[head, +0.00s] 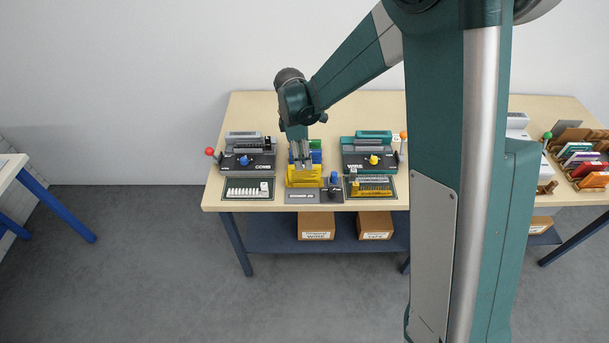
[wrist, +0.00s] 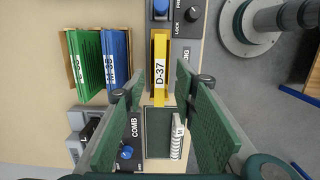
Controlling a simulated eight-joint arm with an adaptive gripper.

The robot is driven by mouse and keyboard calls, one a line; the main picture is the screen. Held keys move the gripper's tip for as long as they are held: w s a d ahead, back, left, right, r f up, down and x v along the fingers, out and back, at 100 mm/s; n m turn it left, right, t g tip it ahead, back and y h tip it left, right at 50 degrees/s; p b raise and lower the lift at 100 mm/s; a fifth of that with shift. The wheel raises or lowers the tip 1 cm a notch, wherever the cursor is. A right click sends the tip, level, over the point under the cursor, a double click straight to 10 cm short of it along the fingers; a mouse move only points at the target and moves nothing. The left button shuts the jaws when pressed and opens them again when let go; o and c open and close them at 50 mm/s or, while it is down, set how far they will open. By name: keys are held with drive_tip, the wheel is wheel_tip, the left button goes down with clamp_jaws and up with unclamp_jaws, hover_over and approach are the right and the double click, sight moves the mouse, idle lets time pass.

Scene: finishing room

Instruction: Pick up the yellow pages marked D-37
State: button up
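The yellow pages (wrist: 160,44) stand as a narrow upright block with a white D-37 label in the wrist view. In the head view the yellow pages (head: 304,177) are near the table's front edge, partly behind my gripper. My gripper (head: 301,163) points down over them. In the wrist view my gripper (wrist: 160,82) is open, its two green-padded fingers spread wide to the left and right of the near end of the yellow pages. The fingers look apart from the pages. Their height relative to the pages is hard to tell.
Blue pages (wrist: 116,54) and green pages (wrist: 89,60) stand left of the yellow ones in the wrist view. The COMB machine (head: 249,157) and WIRE machine (head: 370,158) flank them. A control box with a blue knob (head: 333,180) sits close by. White combs (head: 247,190) lie in a tray.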

sight(305, 174)
drive_tip(key=shift+f, duration=0.3)
drive_tip(key=shift+f, duration=0.1)
drive_tip(key=shift+d+f, duration=0.15)
drive_tip(key=shift+f, duration=1.1)
drive_tip(key=shift+d+f, duration=0.1)
drive_tip(key=shift+f, duration=1.15)
clamp_jaws()
